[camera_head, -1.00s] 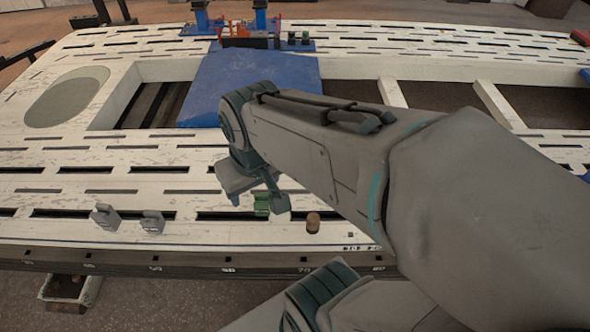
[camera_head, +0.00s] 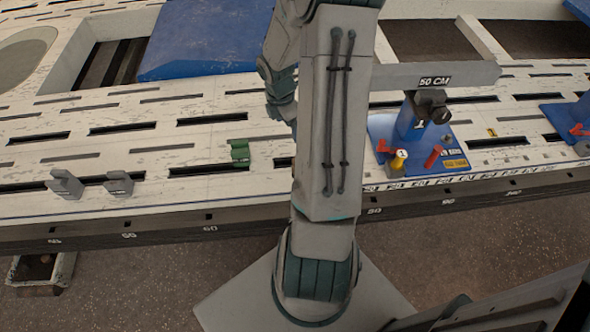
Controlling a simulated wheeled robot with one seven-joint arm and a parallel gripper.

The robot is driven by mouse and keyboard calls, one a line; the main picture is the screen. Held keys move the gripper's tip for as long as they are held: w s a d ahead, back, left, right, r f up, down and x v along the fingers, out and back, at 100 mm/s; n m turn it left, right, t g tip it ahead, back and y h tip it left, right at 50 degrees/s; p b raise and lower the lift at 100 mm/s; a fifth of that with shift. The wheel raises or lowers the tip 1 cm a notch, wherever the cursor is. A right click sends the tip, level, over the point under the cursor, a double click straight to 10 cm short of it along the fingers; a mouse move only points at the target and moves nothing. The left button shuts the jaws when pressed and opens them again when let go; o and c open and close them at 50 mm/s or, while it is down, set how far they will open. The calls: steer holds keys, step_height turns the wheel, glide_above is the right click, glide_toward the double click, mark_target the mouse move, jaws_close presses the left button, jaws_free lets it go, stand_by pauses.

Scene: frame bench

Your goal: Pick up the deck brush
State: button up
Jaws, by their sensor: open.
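I cannot make out a deck brush in the head view. My gripper (camera_head: 284,112) hangs at the end of my folded arm, low over the slotted white bench (camera_head: 150,165). It is partly hidden behind my upright arm link, and its fingertips are hard to see. Nothing shows held in it. The part of the bench directly behind my arm is hidden.
A green block (camera_head: 240,152) and two small grey clamps (camera_head: 66,184) (camera_head: 119,183) sit on the bench to the left. A blue fixture (camera_head: 415,140) with red levers and a yellow-topped piece stands right of my arm. A bin (camera_head: 40,272) sits below the bench's front edge.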

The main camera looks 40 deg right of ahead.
steer(key=d+f+n+b, duration=0.1)
steer(key=f, duration=0.3)
steer(key=d+f+n+y+b, duration=0.1)
steer(key=d+f, duration=0.1)
steer(key=f, duration=0.2)
steer(key=d+f+n, duration=0.1)
steer(key=f+n, duration=0.1)
steer(key=f, duration=0.2)
steer(key=shift+d+f+b, duration=0.1)
steer(key=shift+d+b, duration=0.2)
steer(key=shift+b, duration=0.1)
step_height(320, 180, down, 7)
steer(key=shift+f+b, duration=0.15)
steer(key=shift+b, duration=1)
steer(key=shift+a+f+b, duration=0.1)
steer(key=shift+f+b, duration=1)
steer(key=shift+f, duration=2.05)
steer(key=shift+r, duration=0.1)
steer(key=c, duration=1.2)
